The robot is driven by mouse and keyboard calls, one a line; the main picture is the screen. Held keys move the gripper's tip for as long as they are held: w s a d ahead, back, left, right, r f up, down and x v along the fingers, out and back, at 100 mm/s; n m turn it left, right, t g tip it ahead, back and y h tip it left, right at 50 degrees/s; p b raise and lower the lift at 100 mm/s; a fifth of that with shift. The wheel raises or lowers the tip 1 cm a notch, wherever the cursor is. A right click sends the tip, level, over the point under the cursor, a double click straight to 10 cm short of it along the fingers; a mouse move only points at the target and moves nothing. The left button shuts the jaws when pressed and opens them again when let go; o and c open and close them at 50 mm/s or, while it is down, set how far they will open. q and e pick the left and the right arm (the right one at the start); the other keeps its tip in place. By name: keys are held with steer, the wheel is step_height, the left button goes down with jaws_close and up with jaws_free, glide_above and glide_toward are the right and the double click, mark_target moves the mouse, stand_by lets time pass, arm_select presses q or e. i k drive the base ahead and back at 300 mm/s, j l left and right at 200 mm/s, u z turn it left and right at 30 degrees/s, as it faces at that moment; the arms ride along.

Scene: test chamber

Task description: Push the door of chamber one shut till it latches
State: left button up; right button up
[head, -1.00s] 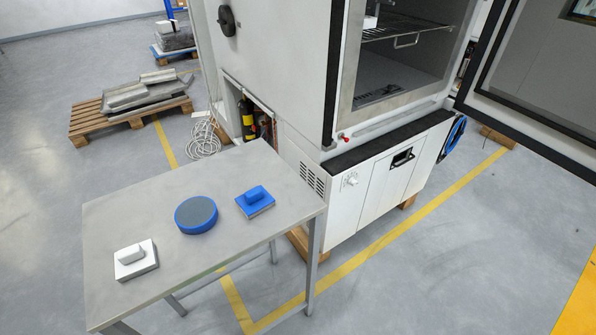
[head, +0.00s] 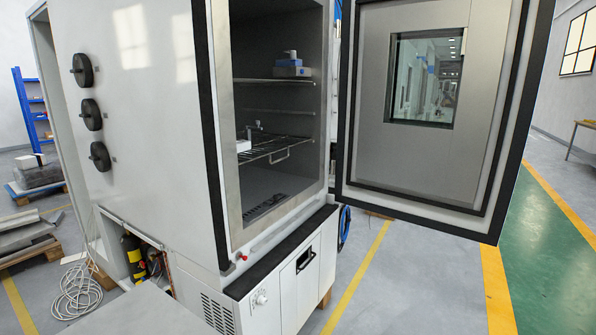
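The chamber (head: 155,130) stands left of centre, a tall white cabinet with its front opening facing right. Its door (head: 371,120) stands wide open, swung out to the right, with its inner side, black seal and small window (head: 425,78) showing. Inside the chamber, a wire shelf (head: 275,146) holds a white object, and a higher shelf (head: 270,80) holds a blue and white item. The latch parts cannot be made out clearly. Neither of my grippers is in the head view.
A coiled white hose (head: 76,292) lies on the floor at the left. Pallets with loads stand at the far left. The floor below and right of the door is clear.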

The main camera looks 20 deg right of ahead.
mark_target(459, 178)
steer(key=z, duration=1.5)
steer(key=i+l+z, duration=0.1)
steer(key=z, duration=0.3)
steer(key=i+z, duration=0.1)
steer(key=z, duration=0.3)
steer(key=i+l+z, duration=0.1)
steer(key=z, duration=0.3)
steer(key=i, duration=3.4)
steer(key=i+l+u, duration=0.1)
steer(key=i+u, duration=0.25)
steer(key=i, duration=0.25)
steer(key=i+l+u, duration=0.4)
steer(key=i, duration=0.15)
steer(key=i+l+u, duration=0.35)
steer(key=i, duration=0.2)
steer(key=u, duration=0.5)
steer(key=i+u, duration=0.15)
steer(key=u, duration=0.35)
steer(key=l+u, duration=0.1)
steer(key=u, duration=0.4)
steer(key=i+u, duration=0.1)
steer(key=u, duration=0.4)
steer(key=l+u, duration=0.15)
steer(key=u, duration=0.35)
steer(key=l, duration=0.2)
steer(key=i+l+z, duration=0.15)
steer(key=l, duration=0.1)
